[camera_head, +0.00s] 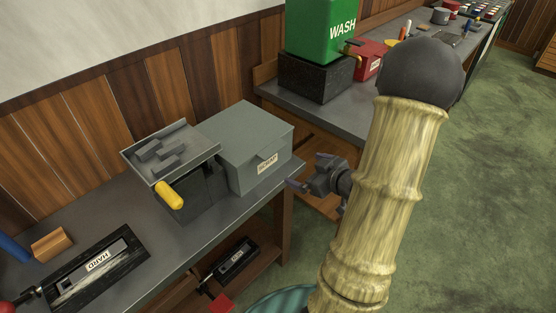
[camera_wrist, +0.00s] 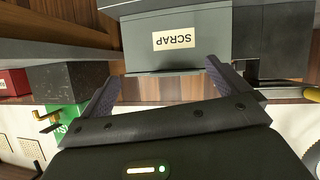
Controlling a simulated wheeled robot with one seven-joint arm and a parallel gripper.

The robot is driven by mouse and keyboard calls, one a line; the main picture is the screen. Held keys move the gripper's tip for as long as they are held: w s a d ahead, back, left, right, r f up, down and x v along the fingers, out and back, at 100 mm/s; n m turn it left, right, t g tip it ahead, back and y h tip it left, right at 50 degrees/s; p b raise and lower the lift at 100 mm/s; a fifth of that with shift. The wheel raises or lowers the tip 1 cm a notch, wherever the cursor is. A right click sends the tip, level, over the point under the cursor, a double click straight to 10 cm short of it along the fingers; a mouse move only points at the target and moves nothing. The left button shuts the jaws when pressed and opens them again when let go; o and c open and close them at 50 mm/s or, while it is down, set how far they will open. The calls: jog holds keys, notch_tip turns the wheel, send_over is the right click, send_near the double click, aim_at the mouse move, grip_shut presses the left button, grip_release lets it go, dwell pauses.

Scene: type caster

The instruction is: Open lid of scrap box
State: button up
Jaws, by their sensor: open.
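The scrap box (camera_head: 240,165) is a grey box with a white label on its front, standing at the right end of the near bench. Its lid (camera_head: 245,128) is shut, with a small tab at the front edge above the label. My gripper (camera_head: 298,185) is just right of the box front, apart from it as far as I can tell. In the wrist view, which is upside down, the box (camera_wrist: 215,35) lies ahead with its SCRAP label readable. My gripper (camera_wrist: 162,85) is open and empty there, its fingers spread below the label, near the lid's front edge.
A grey tray device with a yellow handle (camera_head: 169,195) stands directly left of the box. A black HARD case (camera_head: 75,285) lies at the front left. A green WASH container (camera_head: 320,30) stands on a dark block (camera_head: 312,78) on the farther bench. Green floor is free at right.

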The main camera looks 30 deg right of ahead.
aim_at(277, 151)
jog(key=s+d+t+y+b, duration=0.1)
jog(key=s+t+y+b, duration=0.1)
jog(key=s, duration=0.4)
jog(key=shift+s+d+r+t+y, duration=0.3)
jog(key=shift+s+d+t+y, duration=0.1)
jog(key=shift+t+y, duration=0.6)
jog(key=shift+w, duration=0.1)
jog(key=x, duration=1.7)
jog(key=shift+w+p, duration=0.25)
jog(key=shift+p, duration=0.05)
jog(key=shift+c, duration=0.2)
jog(key=shift+d, duration=0.1)
jog(key=c, duration=1.1)
